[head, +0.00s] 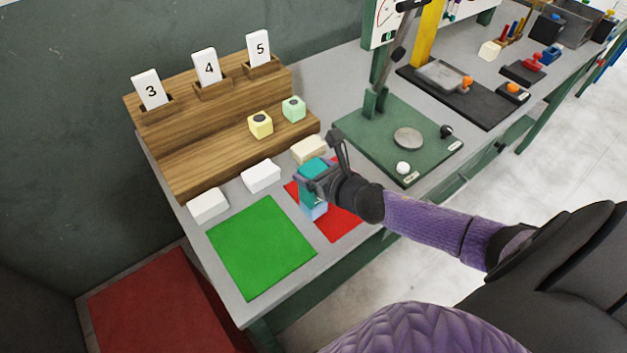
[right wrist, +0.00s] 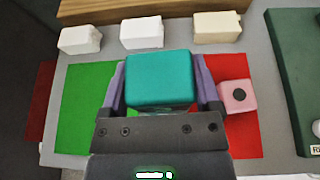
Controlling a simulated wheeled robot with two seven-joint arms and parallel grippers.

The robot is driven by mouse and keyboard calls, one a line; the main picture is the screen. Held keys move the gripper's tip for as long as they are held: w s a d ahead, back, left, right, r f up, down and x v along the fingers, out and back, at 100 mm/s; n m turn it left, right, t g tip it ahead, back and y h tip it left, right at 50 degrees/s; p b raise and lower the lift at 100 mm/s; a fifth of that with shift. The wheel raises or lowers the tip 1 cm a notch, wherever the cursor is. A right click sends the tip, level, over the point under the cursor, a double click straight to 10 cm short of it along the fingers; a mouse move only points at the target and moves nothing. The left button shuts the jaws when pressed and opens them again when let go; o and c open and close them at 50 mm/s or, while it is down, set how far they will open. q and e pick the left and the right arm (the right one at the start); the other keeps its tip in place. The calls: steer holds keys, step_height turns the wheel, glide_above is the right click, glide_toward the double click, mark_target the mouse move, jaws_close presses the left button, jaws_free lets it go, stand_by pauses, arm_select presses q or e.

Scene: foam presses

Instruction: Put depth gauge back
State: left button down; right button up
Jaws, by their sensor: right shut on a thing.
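My right gripper (head: 317,185) is shut on a teal block (head: 313,167), which also shows between the fingers in the right wrist view (right wrist: 159,78). A paler blue part (head: 314,211) shows below the fingers; I cannot tell if it belongs to the held block. The held block is over the red mat (head: 345,222) in the head view, near its border with the green mat (head: 260,247). Whether this teal block is the depth gauge, I cannot tell for sure. My left gripper is not in view.
White and cream blocks (head: 261,176) line the mats' far side. A wooden stepped rack (head: 180,160) with cards 3, 4, 5 holds yellow (head: 260,124) and green (head: 293,108) blocks. A pink block (right wrist: 238,95) sits on the red mat. A green press base (head: 390,150) stands right.

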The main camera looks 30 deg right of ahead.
step_height(320, 180, up, 10)
steer(key=p, duration=0.4)
steer(key=shift+p, duration=0.4)
jaws_close()
steer(key=a+f+b, duration=0.5)
steer(key=a+b, duration=0.1)
steer(key=a, duration=0.8)
steer(key=shift+m+h, duration=0.3)
steer(key=f+b, duration=0.1)
steer(key=f, duration=0.2)
steer(key=f+b, duration=0.2)
steer(key=f, duration=0.1)
steer(key=f+b, duration=0.2)
steer(key=f, duration=0.2)
steer(key=shift+a, duration=0.25)
jaws_free()
steer(key=shift+w+r, duration=0.1)
steer(key=shift+r, duration=0.05)
steer(key=o, duration=1.3)
steer(key=shift+o, duration=0.2)
